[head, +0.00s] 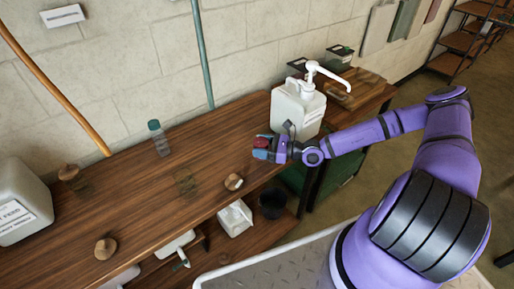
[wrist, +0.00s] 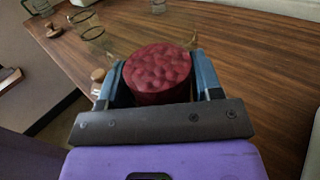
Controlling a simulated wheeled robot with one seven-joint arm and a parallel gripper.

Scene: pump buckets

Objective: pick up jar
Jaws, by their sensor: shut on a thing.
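A round, dark red jar (wrist: 157,72) with a bumpy top sits between the two blue fingers of my gripper (wrist: 156,64) in the wrist view. The fingers press on it from both sides. In the head view my gripper (head: 268,151) is over the right part of the wooden bench, in front of the white pump container. Only a small red patch of the jar (head: 262,143) shows there, as the gripper hides most of it. I cannot tell whether the jar touches the bench top.
The white pump container (head: 298,108) stands close behind my gripper. A teal-capped bottle (head: 158,138), a wooden knob (head: 233,182) and faint clear glassware (head: 186,183) stand to the left. A large white container (head: 20,205) is at far left. Bare bench lies between them.

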